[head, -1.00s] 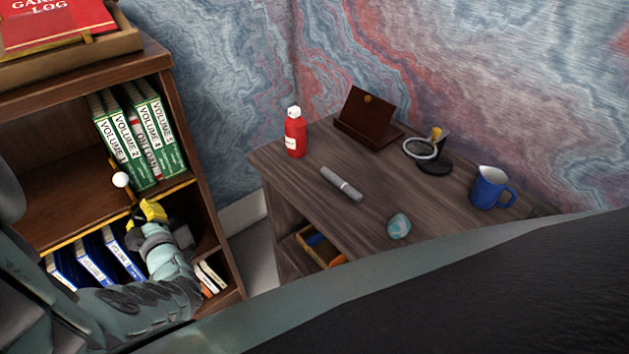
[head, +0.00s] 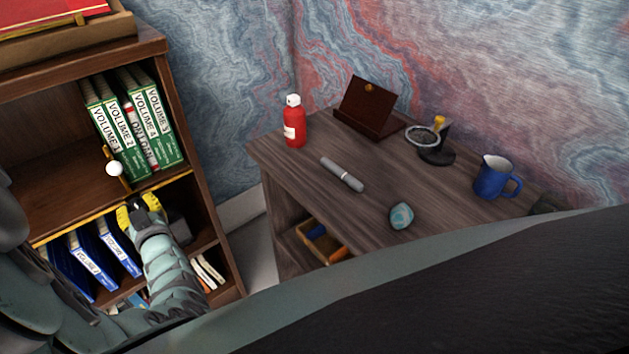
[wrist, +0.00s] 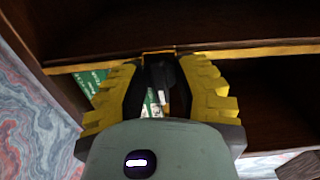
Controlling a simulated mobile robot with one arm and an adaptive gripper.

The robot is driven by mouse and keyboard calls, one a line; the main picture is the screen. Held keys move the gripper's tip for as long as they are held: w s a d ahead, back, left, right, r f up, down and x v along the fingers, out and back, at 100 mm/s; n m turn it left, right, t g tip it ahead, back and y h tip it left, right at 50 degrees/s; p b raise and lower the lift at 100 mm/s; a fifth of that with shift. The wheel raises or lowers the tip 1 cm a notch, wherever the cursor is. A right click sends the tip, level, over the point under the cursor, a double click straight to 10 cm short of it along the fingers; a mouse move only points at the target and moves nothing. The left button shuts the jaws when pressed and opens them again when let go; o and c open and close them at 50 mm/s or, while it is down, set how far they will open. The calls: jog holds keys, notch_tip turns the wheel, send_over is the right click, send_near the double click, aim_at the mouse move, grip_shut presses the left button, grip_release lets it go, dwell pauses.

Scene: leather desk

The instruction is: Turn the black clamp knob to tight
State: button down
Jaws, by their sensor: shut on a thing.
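The black clamp knob (wrist: 161,73) shows in the wrist view below the shelf edge, between my yellow fingers. A white mark shows near it. My gripper (wrist: 160,88) is shut on the knob, with one finger on each side. In the head view my gripper (head: 139,207) is just under the yellow-edged shelf of the bookcase, and the knob is hidden there.
Green volumes (head: 140,125) stand on the shelf above; blue binders (head: 92,262) stand below, close to my arm. The bookcase side (head: 190,150) is right of my gripper. A desk (head: 300,170) farther right holds a red bottle (head: 294,122), blue mug (head: 494,178) and other small things.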

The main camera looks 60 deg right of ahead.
jog(key=shift+f+m, duration=0.15)
jog(key=shift+m, duration=0.15)
jog(key=c, duration=1)
grip_release()
jog(key=shift+s, duration=0.15)
jog(key=v, duration=1.1)
jog(key=shift+s, duration=0.35)
jog(key=shift+a, duration=0.1)
